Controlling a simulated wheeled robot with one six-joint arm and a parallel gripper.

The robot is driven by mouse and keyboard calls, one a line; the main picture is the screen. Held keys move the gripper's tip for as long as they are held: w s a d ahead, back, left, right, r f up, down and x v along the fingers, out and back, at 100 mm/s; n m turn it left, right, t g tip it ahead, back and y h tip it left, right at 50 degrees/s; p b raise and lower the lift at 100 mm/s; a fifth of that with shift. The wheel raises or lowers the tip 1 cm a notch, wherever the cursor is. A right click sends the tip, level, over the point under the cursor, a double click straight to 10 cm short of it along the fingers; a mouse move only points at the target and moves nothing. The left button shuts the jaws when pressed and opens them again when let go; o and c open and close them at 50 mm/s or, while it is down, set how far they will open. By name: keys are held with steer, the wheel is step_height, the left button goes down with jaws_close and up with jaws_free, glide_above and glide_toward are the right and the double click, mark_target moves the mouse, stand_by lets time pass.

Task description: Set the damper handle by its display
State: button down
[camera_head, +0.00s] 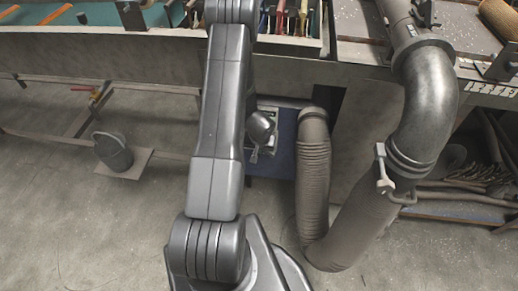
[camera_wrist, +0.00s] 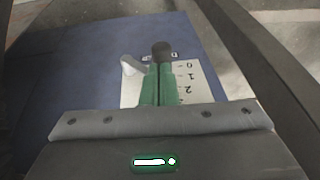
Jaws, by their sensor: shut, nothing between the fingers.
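In the wrist view my gripper (camera_wrist: 160,68) shows as two green fingers, shut together with nothing between them. A dark rounded piece (camera_wrist: 162,50) sits right at their far end; I cannot tell whether it belongs to the handle. A pale grey, round-ended lever (camera_wrist: 130,65), seemingly the damper handle, lies just left of the fingers, partly hidden by them. Behind is a white scale plate (camera_wrist: 197,82) with the digits 0, 1 and 2, on a blue panel (camera_wrist: 85,65). A small dark display (camera_wrist: 174,57) is partly covered and unreadable.
In the head view a ribbed hose (camera_head: 313,175) and a large metal duct (camera_head: 430,105) stand right of the blue panel (camera_head: 285,150). A workbench (camera_head: 130,55) runs across the top.

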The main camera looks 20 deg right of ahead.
steer(key=shift+w+a+f+b, duration=0.4)
steer(key=shift+a+f+b, duration=0.1)
steer(key=shift+a, duration=0.15)
steer(key=shift+r, duration=0.1)
steer(key=shift+d, duration=0.15)
